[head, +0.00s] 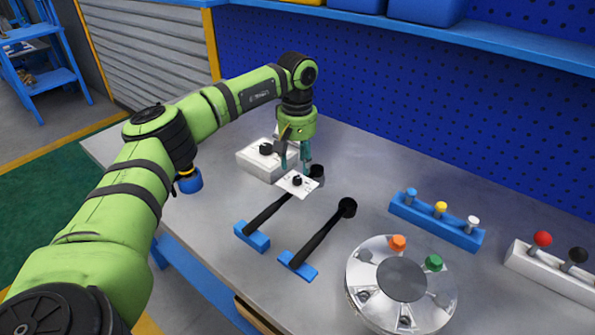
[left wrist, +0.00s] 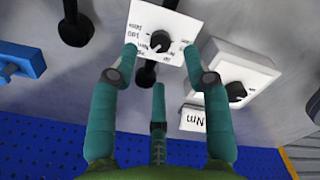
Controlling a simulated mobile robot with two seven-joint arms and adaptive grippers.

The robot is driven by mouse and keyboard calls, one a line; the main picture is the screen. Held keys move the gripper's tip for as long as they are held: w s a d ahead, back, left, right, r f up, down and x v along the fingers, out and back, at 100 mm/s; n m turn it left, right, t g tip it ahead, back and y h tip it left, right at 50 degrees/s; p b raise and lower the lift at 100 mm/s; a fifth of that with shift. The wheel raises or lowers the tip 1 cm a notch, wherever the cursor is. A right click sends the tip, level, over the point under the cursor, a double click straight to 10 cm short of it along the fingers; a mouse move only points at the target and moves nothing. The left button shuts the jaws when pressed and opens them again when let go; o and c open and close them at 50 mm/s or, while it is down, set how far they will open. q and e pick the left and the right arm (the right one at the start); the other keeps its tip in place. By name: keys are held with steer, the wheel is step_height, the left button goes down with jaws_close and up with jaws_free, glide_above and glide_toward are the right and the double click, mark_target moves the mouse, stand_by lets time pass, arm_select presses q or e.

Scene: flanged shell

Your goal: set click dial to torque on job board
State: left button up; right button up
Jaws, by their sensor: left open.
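A small white plate with a black dial (head: 298,181) and printed markings lies on the bench below my left gripper (head: 294,160). In the left wrist view the dial (left wrist: 160,41) sits mid-plate, and upside-down print including "Nm" shows. My left gripper is open; its teal fingertips (left wrist: 160,54) are spread either side of the dial, with no clear contact. A white box (head: 255,161) with another black knob (head: 266,149) stands just beyond; it also shows in the left wrist view (left wrist: 262,70), with a white "Nm" label (left wrist: 193,118) near it. I cannot tell which is the job board.
A round grey flanged shell (head: 368,296) with orange and green caps is nearer right. A blue rack (head: 430,222) and a white rack (head: 550,270) stand right. A blue pegboard (head: 400,110) bounds the back.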

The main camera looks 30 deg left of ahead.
mark_target(298, 178)
arm_select(q)
step_height(298, 178, up, 7)
stand_by(0.3)
steer(key=shift+r, duration=0.1)
